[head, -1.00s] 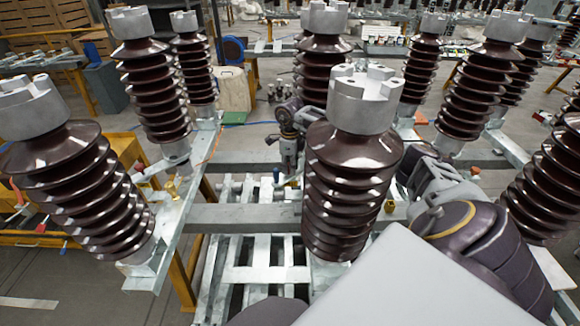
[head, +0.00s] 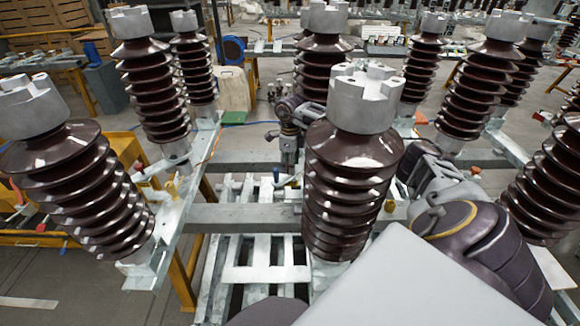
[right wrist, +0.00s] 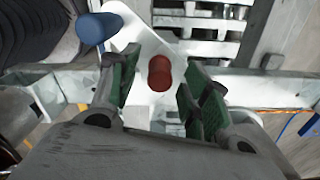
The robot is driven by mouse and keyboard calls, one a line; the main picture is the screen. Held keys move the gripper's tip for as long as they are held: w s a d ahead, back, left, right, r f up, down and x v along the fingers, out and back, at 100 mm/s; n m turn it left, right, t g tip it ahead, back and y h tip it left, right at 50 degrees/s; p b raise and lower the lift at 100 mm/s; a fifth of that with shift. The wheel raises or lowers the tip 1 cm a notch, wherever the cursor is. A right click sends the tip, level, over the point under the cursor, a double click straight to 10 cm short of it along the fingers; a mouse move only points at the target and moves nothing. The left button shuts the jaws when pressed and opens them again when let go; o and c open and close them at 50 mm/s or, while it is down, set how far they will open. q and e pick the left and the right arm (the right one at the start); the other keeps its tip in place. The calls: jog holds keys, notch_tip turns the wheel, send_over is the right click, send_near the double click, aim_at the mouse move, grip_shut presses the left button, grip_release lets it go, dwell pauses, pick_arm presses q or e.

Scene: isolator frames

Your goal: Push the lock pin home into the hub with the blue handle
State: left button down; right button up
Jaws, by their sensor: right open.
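My right gripper (head: 288,166) hangs behind the middle insulator in the head view, pointing down over the metal frame. In the right wrist view its two green-padded fingers (right wrist: 160,66) are apart, with nothing held between them. A red rounded knob (right wrist: 160,73), which looks like the end of the lock pin, shows in the gap between the fingertips, over a white plate (right wrist: 128,38). I cannot tell how deep the pin sits; the hub is not clear. The blue handle (right wrist: 92,28) is up and left of the knob; it also shows small in the head view (head: 276,175). My left gripper is not in view.
The ribbed brown middle insulator (head: 350,190) stands close in front of my right gripper and hides part of my arm. More insulators stand left (head: 70,185) and right. A grey beam (head: 245,216) crosses the frame. Pale slats (head: 265,274) lie below.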

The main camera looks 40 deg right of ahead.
notch_tip(320, 180, up, 11)
jog(key=shift+f, duration=0.2)
dwell(0.3)
dwell(0.8)
